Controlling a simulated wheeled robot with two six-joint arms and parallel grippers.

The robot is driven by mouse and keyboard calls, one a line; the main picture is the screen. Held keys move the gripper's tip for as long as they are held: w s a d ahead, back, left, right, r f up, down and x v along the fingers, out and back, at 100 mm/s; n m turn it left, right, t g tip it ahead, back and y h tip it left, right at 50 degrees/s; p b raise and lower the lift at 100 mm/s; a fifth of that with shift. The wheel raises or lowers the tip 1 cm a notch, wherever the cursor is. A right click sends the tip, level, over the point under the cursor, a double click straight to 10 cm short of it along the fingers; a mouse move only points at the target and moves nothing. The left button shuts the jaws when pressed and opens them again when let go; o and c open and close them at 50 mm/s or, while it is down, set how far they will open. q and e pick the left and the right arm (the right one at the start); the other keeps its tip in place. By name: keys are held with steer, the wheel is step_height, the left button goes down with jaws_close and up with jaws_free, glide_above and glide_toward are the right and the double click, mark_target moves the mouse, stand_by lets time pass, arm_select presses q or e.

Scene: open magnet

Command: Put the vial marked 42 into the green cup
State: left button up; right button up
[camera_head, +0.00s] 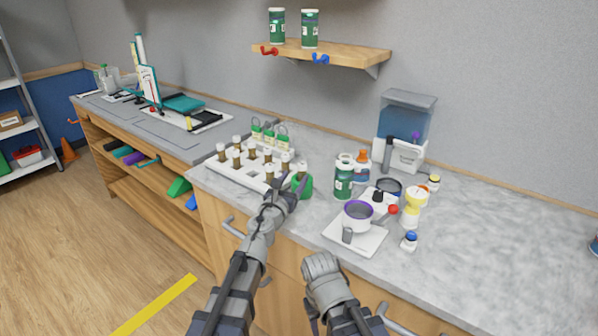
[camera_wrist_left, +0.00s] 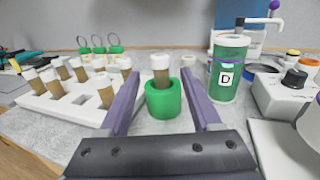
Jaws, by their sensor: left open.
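A small green cup (camera_head: 303,187) stands on the marble counter at the right end of the white vial rack (camera_head: 222,171). A brown vial with a pale cap (camera_wrist_left: 160,66) stands upright in the cup; its number is not readable. Several similar vials (camera_head: 236,158) stand in the rack, their markings too small to read. My left gripper (camera_head: 284,192) is open, and in the left wrist view its two fingers (camera_wrist_left: 160,84) lie either side of the green cup and vial, with gaps visible. My right gripper (camera_head: 322,268) is low in front of the counter; its fingers are not clear.
Green-lidded tagged items (camera_head: 270,135) stand behind the rack. A green canister (camera_head: 344,178) stands right of the cup, near a scale with a purple-rimmed bowl (camera_head: 358,213). A blue water tank (camera_head: 405,118) is at the back. The counter's right side is mostly clear.

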arm_select(q)
steer(key=v, duration=0.4)
steer(key=a+n+y, duration=0.2)
steer(key=n, duration=0.2)
steer(key=a+f+n+y, duration=0.1)
steer(key=a+n+y, duration=0.1)
steer(key=n, duration=0.2)
steer(key=a+f+n+y, duration=0.1)
steer(key=a+n+y, duration=0.1)
steer(key=n, duration=0.2)
steer(key=shift+s+n+y, duration=0.35)
steer(key=shift+n+y, duration=0.05)
steer(key=s+a+f+n+g+y, duration=0.2)
steer(key=s+f+n+g+y, duration=0.1)
steer(key=s+f+n+g, duration=1.05)
steer(key=s+d+f+n+g+h, duration=0.1)
steer(key=s+d+f+n+g, duration=0.1)
steer(key=s, duration=0.5)
steer(key=s+d+f+n+g+h, duration=0.2)
steer(key=s+d+f+n, duration=0.1)
steer(key=s+n, duration=0.4)
steer(key=shift+d+f, duration=0.35)
steer(key=shift+f, duration=0.35)
